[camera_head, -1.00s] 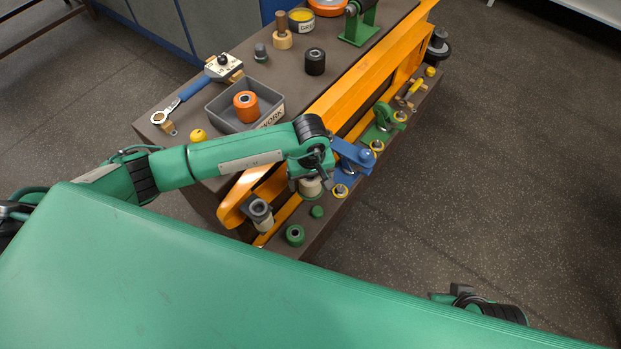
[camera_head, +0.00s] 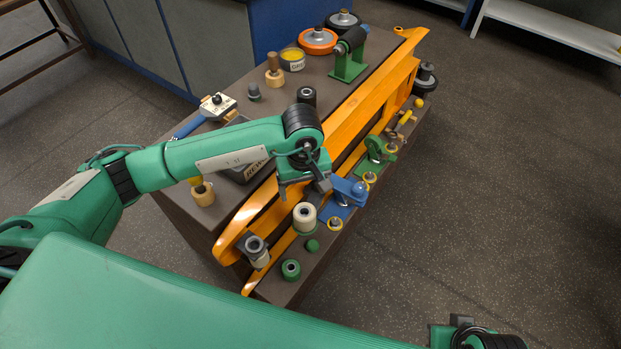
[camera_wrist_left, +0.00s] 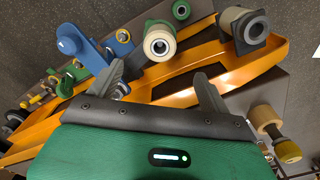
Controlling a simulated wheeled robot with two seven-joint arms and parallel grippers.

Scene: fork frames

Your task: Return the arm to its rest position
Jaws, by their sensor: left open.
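My left arm (camera_head: 225,150) reaches in from the left over the workbench. My left gripper (camera_head: 318,182) points down above the orange fork frame, close to the blue clamp (camera_head: 348,190). In the left wrist view the two dark fingers of the gripper (camera_wrist_left: 160,82) are spread apart with nothing held between them. A cream roller (camera_head: 304,217) stands just below the gripper in the head view; in the wrist view this roller (camera_wrist_left: 159,43) lies beyond the fingertips, apart from them. The orange fork frame (camera_head: 350,125) lies along the bench and crosses behind the fingers.
A grey tray (camera_head: 240,174) is partly hidden behind my forearm. A wooden roller (camera_head: 203,193), a black roller (camera_head: 306,96), a green stand (camera_head: 349,62) and a green roller (camera_head: 291,269) are on the bench. Open floor (camera_head: 490,190) lies to the right.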

